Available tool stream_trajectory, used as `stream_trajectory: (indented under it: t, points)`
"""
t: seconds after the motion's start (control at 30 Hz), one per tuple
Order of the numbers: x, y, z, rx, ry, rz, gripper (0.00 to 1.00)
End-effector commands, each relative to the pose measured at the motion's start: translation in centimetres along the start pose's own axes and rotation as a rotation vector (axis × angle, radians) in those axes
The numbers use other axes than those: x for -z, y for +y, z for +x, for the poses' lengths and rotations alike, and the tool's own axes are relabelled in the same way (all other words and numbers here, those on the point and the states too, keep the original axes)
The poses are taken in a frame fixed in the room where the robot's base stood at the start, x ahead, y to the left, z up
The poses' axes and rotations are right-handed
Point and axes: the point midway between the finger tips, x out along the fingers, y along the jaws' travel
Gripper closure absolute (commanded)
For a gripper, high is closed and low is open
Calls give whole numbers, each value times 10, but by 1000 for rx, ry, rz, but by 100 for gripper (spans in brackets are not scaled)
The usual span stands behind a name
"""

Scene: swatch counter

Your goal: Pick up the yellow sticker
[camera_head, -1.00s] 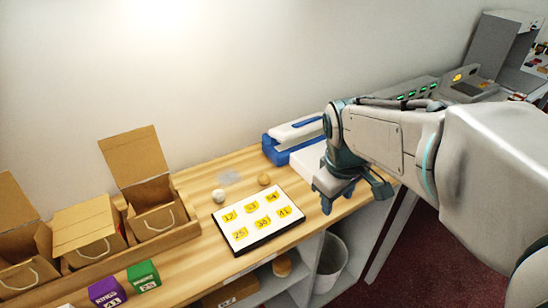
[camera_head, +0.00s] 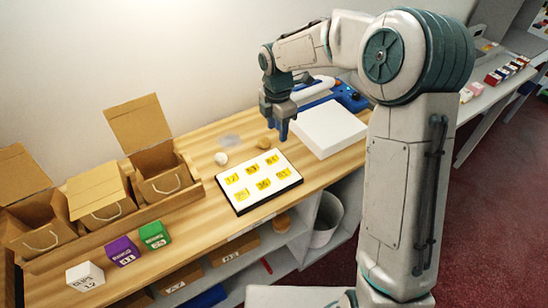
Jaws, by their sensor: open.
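Several yellow stickers with dark numbers lie in two rows on a white sheet with a black edge (camera_head: 236,206) on the wooden counter. My gripper (camera_head: 282,131) points down above the counter, just behind and right of the sheet's back edge. It is open and apart from the stickers. Which single sticker is meant cannot be told.
A white, a purple and a green numbered box (camera_head: 154,235) stand at the front left. Open cardboard boxes (camera_head: 160,184) stand in a tray behind them.

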Motion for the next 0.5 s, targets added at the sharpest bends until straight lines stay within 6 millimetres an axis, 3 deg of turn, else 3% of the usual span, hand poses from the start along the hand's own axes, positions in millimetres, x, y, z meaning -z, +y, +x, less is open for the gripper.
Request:
stream_trajectory:
  t: [0.13,0.5]
  points:
    - [1,-1,28,3,1,-2,55]
    - [2,-2,62,4,1,0,55]
